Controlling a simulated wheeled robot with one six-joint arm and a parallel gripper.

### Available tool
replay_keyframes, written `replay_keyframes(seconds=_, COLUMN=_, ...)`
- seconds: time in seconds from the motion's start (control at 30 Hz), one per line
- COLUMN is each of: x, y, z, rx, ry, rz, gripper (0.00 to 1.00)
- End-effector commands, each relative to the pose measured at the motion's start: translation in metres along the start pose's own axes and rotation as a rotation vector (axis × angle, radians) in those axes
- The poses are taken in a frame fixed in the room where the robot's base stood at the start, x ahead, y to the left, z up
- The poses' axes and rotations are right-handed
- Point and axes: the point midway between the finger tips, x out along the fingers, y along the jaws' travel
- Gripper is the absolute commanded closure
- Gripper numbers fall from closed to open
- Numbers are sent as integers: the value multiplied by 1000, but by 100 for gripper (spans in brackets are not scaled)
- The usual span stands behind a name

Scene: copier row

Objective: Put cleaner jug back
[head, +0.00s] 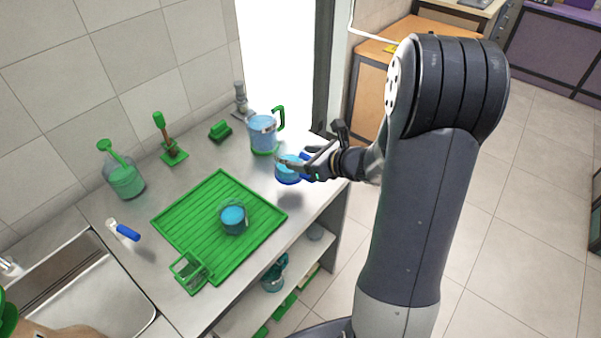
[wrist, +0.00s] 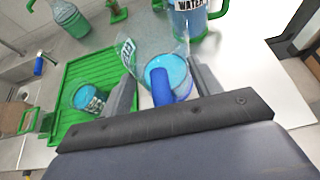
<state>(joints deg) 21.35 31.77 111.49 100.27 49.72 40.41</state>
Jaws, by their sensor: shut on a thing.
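A clear jug with a blue handle and blue liquid (head: 287,170) is at the counter's right side. My gripper (head: 312,160) is shut on it from the right. In the wrist view the jug (wrist: 181,75) sits between my two fingers, its blue handle towards me and its label turned edge-on and unreadable. It looks roughly upright; a dark patch lies below it, and I cannot tell whether its base touches the counter.
A green-handled jug marked WATER (head: 262,135) stands close behind the held jug. A green bottle (head: 124,179), a brush (head: 168,142) and a green block (head: 220,130) stand along the wall. A sink (head: 70,290) is at left. A lower shelf (head: 318,252) holds more items.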

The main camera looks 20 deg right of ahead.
Motion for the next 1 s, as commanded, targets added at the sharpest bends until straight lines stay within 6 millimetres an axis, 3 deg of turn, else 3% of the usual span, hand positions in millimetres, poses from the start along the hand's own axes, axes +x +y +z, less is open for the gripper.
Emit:
replay_keyframes(seconds=0.5, x=21, y=0, z=-44, rx=1, ry=-1, rz=1, gripper=77)
replay_keyframes(seconds=0.97, x=24, y=0, z=-49, rx=-2, ry=-2, rz=0, gripper=77)
replay_keyframes(seconds=1.0, x=24, y=0, z=-50, rx=-1, ry=-1, rz=0, gripper=39)
